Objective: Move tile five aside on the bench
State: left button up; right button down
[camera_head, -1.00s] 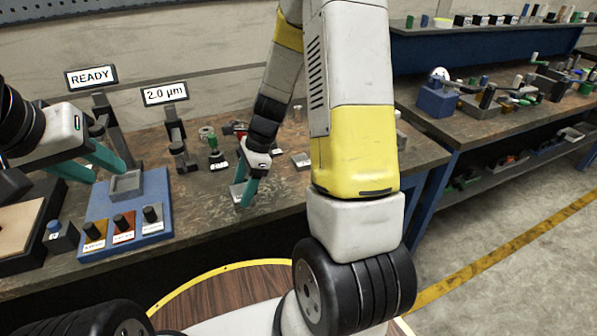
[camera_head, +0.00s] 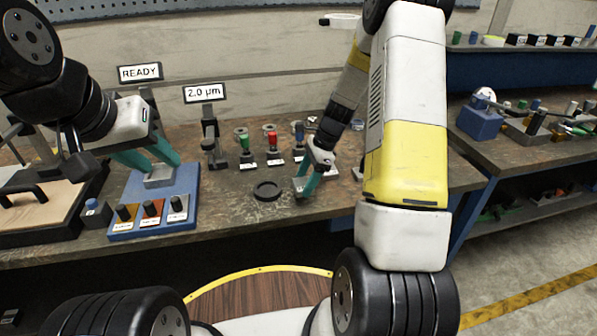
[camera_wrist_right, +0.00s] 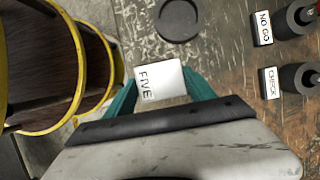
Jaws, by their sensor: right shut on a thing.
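Tile five (camera_wrist_right: 160,82) is a small white square tile marked FIVE, seen in the right wrist view between my teal fingers. My right gripper (camera_wrist_right: 157,92) is shut on it. In the head view my right gripper (camera_head: 307,185) is low over the bench (camera_head: 235,205), just right of a round black disc (camera_head: 267,190); its fingers largely hide the tile there. I cannot tell whether the tile touches the bench. My left gripper (camera_head: 155,157) has its fingers apart at the grey square holder (camera_head: 160,178) on the blue board.
The blue board (camera_head: 185,200) carries several knobbed blocks. Signs read READY (camera_head: 139,73) and 2.0 µm (camera_head: 204,92). Behind the right gripper stand a green-topped post (camera_head: 246,150) and a red-topped post (camera_head: 272,143). In the wrist view, NO GO (camera_wrist_right: 264,28) and CHECK (camera_wrist_right: 270,80) labels lie right.

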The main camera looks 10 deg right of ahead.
jog(key=shift+w+d, duration=0.3)
jog(key=shift+w, duration=0.1)
jog(key=shift+w+d+f, duration=0.15)
jog(key=shift+f, duration=0.75)
jog(key=shift+w+d+f, duration=0.1)
jog(key=shift+f, duration=0.8)
jog(key=shift+f, duration=0.1)
jog(key=shift+c, duration=1.6)
grip_release()
